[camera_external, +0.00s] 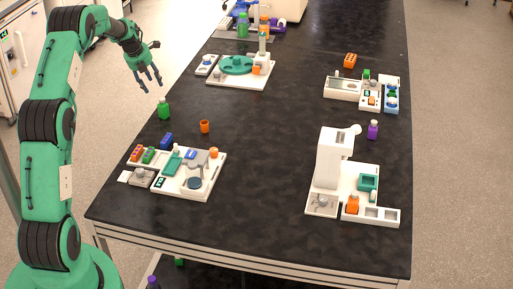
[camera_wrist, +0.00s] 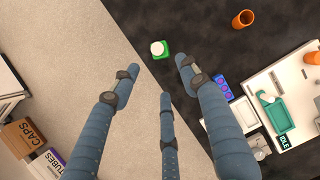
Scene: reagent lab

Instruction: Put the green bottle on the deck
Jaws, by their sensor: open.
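A small green bottle (camera_external: 164,109) stands upright near the left edge of the black table. In the wrist view the green bottle (camera_wrist: 160,49) shows from above with a white cap, just beyond my fingertips. My gripper (camera_external: 149,82) is open and empty, with its fingers spread and pointing down. It hangs left of the table edge, above and apart from the bottle. In the wrist view my gripper (camera_wrist: 158,75) shows three blue-grey fingers. Several white station plates are on the table; which one is the deck I cannot tell. The nearest to the bottle is the front-left plate (camera_external: 213,168).
An orange cup (camera_external: 204,126) stands right of the bottle. A blue block (camera_external: 166,140) is between the bottle and the front-left plate. A purple bottle (camera_external: 373,129) and a tall white device (camera_external: 331,157) stand at right. The table's middle is clear.

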